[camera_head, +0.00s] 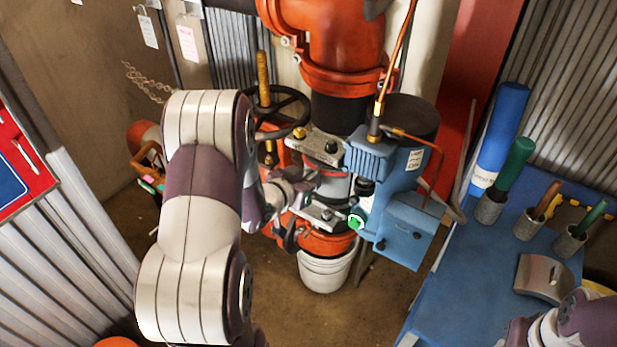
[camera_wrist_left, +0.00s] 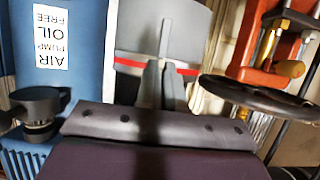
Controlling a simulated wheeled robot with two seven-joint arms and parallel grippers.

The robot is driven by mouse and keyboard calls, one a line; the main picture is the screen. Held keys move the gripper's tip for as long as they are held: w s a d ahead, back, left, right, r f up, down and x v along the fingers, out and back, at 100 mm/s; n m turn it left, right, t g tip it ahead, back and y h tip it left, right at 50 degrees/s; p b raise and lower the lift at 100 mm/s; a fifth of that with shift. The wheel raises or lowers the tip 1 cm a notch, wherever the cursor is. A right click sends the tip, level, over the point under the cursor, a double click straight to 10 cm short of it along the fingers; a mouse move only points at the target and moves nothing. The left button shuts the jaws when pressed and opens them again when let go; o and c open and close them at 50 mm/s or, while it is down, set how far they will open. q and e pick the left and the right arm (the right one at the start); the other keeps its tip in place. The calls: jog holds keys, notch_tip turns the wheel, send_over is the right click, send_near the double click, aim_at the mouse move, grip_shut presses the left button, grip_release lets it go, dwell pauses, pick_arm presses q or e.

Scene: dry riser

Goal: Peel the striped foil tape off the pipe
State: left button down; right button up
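A grey pipe section (camera_head: 336,187) stands between two clamp plates, with a red stripe of the foil tape (camera_head: 330,172) partly showing. In the left wrist view the pipe (camera_wrist_left: 185,30) is grey and the tape's red stripe (camera_wrist_left: 129,64) runs across it. My left gripper (camera_head: 301,186) is at the pipe's left side. In the left wrist view its two fingers (camera_wrist_left: 161,78) are close together in front of the stripe, hiding its middle. Whether they pinch the tape cannot be told. My right gripper is not visible; only part of my right arm shows at the lower right.
A blue pump unit (camera_head: 398,150) and blue box (camera_head: 411,229) sit right of the pipe. A black handwheel (camera_head: 290,97) is at its left. A white bucket (camera_head: 325,272) stands below. A blue bench (camera_head: 470,285) with several tools in cups is at right.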

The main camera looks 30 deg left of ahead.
pick_arm(q)
jog(key=shift+s+f, duration=0.1)
jog(key=shift+s, duration=0.05)
jog(key=s+p, duration=0.1)
jog(key=s, duration=0.7)
jog(key=shift+s+a, duration=0.4)
dwell(0.3)
dwell(0.4)
